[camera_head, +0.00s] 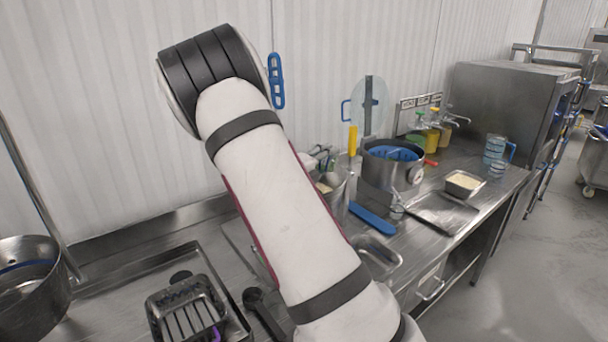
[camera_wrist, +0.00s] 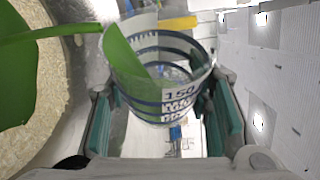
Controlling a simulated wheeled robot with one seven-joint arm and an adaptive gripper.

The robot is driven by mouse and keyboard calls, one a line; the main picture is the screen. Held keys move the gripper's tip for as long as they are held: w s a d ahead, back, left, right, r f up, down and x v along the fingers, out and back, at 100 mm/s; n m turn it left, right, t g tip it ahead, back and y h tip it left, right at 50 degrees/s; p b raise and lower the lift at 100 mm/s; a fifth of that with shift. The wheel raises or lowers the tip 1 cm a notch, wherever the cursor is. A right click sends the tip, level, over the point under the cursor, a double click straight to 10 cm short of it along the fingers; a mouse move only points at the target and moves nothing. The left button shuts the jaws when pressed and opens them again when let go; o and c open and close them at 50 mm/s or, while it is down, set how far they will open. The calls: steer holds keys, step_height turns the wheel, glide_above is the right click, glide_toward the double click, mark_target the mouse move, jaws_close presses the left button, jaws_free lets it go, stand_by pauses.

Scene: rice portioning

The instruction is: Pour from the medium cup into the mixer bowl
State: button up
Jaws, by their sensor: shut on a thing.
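In the wrist view a clear cup (camera_wrist: 178,98) with dark blue bands and printed marks, including "150", sits between the two teal finger pads of my gripper (camera_wrist: 155,98). The gripper is shut on it. A green flat piece overlaps the cup's left side; I cannot tell if it is inside or in front. I cannot tell what the cup holds. A round metal bowl (camera_wrist: 86,72) with pale grains shows at the left edge of the wrist view, beside the cup. I cannot tell if it is the mixer bowl. In the head view my arm hides the gripper and cup.
In the head view a large metal pot (camera_head: 45,310) stands at the far left. A pot with blue inside (camera_head: 365,175), a small pan of pale grains (camera_head: 463,194), a flat tray (camera_head: 458,222) and a blue-banded jug (camera_head: 494,148) are on the counter at right. Counter space is crowded.

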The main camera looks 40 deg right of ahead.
steer(key=shift+w+a+r+n+h, duration=0.15)
steer(key=shift+r+n+h, duration=0.1)
steer(key=shift+n, duration=0.25)
steer(key=shift+w+r+n+h, duration=0.15)
steer(key=shift+r+n+h, duration=0.1)
steer(key=shift+n, duration=0.25)
stand_by(0.8)
